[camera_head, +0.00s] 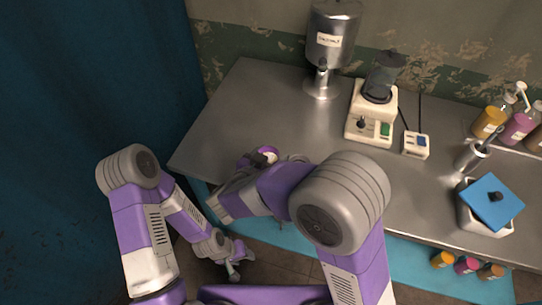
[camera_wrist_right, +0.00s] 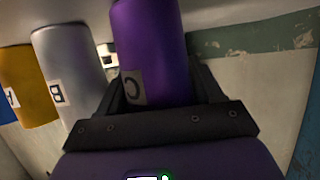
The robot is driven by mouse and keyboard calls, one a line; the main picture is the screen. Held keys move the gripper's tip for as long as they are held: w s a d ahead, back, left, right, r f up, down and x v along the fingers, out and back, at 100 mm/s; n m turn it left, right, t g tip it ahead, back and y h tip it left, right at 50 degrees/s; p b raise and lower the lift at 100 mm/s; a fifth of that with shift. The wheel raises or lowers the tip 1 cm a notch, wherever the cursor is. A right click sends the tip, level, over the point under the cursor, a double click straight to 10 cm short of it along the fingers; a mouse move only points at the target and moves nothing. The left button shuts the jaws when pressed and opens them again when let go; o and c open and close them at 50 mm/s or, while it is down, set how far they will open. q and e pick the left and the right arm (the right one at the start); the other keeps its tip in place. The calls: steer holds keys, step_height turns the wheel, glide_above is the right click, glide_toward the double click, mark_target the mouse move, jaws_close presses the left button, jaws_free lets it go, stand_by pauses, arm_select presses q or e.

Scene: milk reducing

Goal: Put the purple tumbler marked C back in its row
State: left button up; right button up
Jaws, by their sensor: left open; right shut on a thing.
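The purple tumbler (camera_wrist_right: 150,45) marked C fills the middle of the right wrist view, which looks upside down. My right gripper (camera_wrist_right: 158,88) is shut on it, with a dark finger at each side. A silver tumbler (camera_wrist_right: 68,70) marked B stands close beside it, apart by a narrow gap. A yellow tumbler (camera_wrist_right: 30,85) is beyond that, with a label partly in view. In the head view my right arm hides most of the row and the held tumbler. My left gripper (camera_head: 233,268) is open and empty, low in front of the counter.
The steel counter (camera_head: 240,105) carries a dispenser (camera_head: 330,45), a blender base (camera_head: 372,115), a small switch box (camera_head: 416,145) and a blue-lidded container (camera_head: 490,205). Several bottles (camera_head: 517,128) stand at the right. The counter's left end is bare.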

steer(key=shift+f+b, duration=0.15)
steer(key=shift+b, duration=0.2)
steer(key=o, duration=1)
steer(key=shift+r+p, duration=0.25)
steer(key=shift+p, duration=0.2)
steer(key=v, duration=1.2)
steer(key=shift+p, duration=0.4)
steer(key=shift+f, duration=0.1)
